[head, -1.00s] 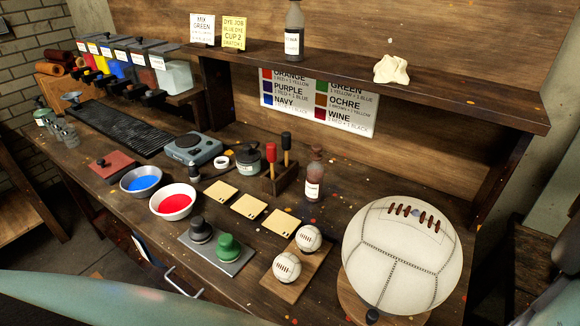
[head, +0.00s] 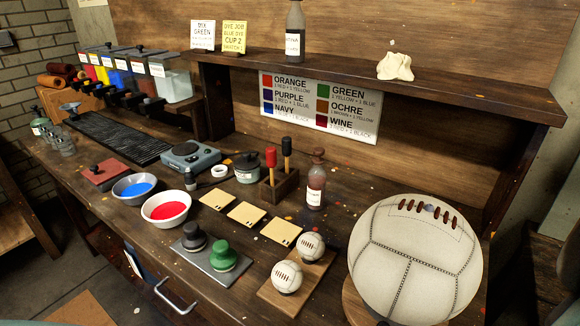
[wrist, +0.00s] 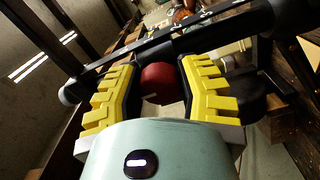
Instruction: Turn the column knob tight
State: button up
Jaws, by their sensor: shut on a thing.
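A round dark red knob (wrist: 158,80) shows in the wrist view, at a dark bar that crosses the picture. My gripper (wrist: 160,68) has yellow ribbed fingers, one on each side of the knob, and is shut on it. The pale body of my gripper hides the lower part of the picture. Where the fingers touch the knob is hard to make out, and I cannot tell how tight the knob is. Neither the knob nor my gripper shows in the head view.
In the head view, a large white leather ball (head: 415,255) stands at the bench's right. Two small balls (head: 287,277) sit on a wooden board. Bowls of blue (head: 136,186) and red dye (head: 166,208) stand left. A drawer handle (head: 174,297) juts from the front.

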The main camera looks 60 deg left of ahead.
jog(key=shift+s+d, duration=0.1)
dwell(0.3)
jog(key=o, duration=1.2)
jog(key=v, duration=0.7)
jog(key=shift+a, duration=0.3)
